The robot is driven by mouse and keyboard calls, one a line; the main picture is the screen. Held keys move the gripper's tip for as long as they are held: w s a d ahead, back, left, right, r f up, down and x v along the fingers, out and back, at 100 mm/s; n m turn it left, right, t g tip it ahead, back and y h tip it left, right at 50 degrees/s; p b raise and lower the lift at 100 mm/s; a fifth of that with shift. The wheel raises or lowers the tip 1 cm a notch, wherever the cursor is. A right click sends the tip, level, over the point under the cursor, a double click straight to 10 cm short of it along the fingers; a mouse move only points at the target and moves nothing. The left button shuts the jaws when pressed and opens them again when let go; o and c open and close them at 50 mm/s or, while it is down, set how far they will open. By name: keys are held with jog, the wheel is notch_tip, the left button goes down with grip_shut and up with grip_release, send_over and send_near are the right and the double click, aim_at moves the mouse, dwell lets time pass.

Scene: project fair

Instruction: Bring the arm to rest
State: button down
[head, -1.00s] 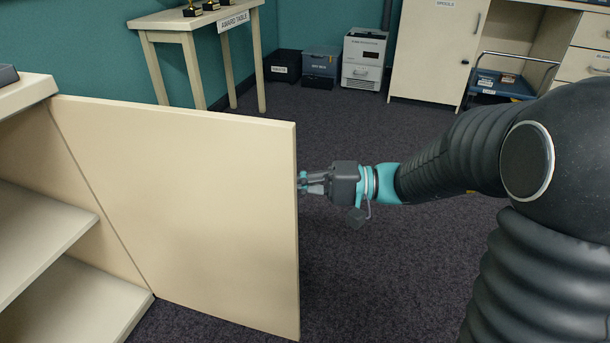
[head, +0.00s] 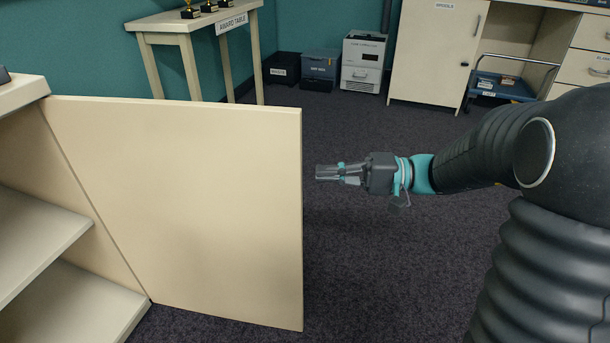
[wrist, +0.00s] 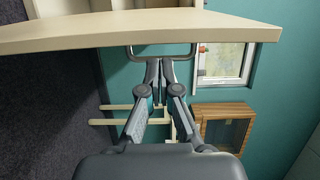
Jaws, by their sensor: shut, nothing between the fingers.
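My gripper (head: 322,173) is in the middle of the head view, just right of the free edge of an open cream cabinet door (head: 190,205). A small gap shows between the fingertips and the door edge. The fingers are together and hold nothing. In the wrist view my gripper (wrist: 161,65) points at the door (wrist: 150,30), which crosses the top of the picture. A metal bar handle (wrist: 185,50) on the door shows right by the fingertips; whether they touch it I cannot tell.
The cabinet's open shelves (head: 40,240) are at the left. The award table (head: 165,27) with small trophies stands at the back. A white machine (head: 362,62), a tall cabinet (head: 430,50) and a blue cart (head: 505,88) line the back. Carpet between is clear.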

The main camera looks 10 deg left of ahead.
jog(key=s+d+f+m+h, duration=0.4)
jog(key=s+d+f+h, duration=0.55)
jog(key=f, duration=0.35)
jog(key=s+d+r+n+t+h+p, duration=0.2)
jog(key=s+d+r+t+h, duration=0.5)
jog(key=r, duration=0.4)
jog(key=shift+s+d+n+t+h, duration=0.3)
jog(key=shift+s+d+t+h, duration=0.1)
jog(key=shift+s+d+h, duration=0.35)
jog(key=shift+d, duration=0.2)
